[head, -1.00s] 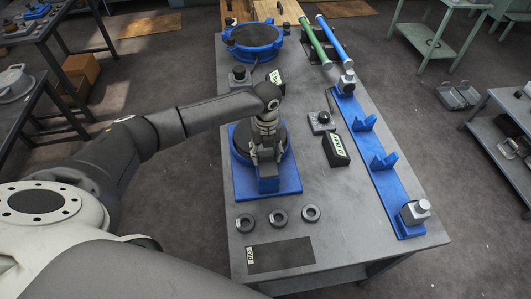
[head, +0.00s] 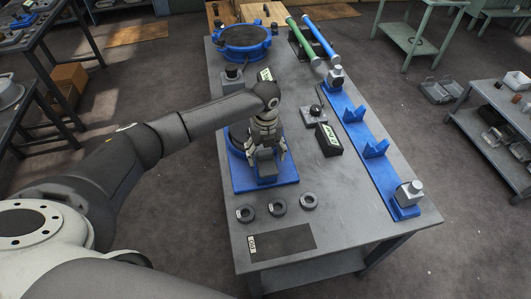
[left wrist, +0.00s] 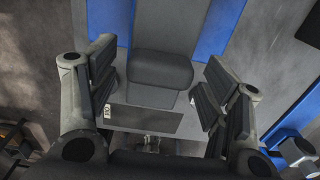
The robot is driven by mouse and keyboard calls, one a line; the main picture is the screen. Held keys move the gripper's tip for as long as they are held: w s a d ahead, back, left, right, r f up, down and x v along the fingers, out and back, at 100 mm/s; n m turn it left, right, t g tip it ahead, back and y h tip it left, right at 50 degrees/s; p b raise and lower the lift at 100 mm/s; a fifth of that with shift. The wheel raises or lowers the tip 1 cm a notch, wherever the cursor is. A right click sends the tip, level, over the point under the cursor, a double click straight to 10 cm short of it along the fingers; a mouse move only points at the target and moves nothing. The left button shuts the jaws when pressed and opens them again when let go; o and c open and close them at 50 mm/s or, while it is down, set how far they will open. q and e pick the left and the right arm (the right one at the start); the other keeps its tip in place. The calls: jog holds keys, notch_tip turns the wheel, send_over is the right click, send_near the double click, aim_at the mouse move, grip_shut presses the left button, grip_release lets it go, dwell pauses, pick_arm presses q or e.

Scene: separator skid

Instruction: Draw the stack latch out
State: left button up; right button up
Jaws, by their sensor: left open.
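A blue square base (head: 284,177) with a dark round body (head: 238,133) stands on the near half of the bench. A grey block (head: 266,168), which I take to be the stack latch, juts toward the near side of this base. In the left wrist view the dark block (left wrist: 160,80) lies between the two fingers, with a gap on each side. My left gripper (head: 266,156) is open above the base, its fingers straddling the block; in the left wrist view it (left wrist: 160,92) shows empty. My arm and gripper hide much of the round body. My right gripper is not in view.
Several dark rings (head: 278,207) and a dark labelled mat (head: 283,242) lie near the front edge. A black labelled box (head: 328,139) and a ball-topped lever (head: 315,111) stand to the right. A long blue rail (head: 362,150) runs beyond them.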

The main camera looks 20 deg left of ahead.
aim_at(265, 153)
pick_arm(q)
jog(key=shift+r, duration=0.2)
notch_tip(265, 153, up, 12)
jog(key=shift+f, duration=0.2)
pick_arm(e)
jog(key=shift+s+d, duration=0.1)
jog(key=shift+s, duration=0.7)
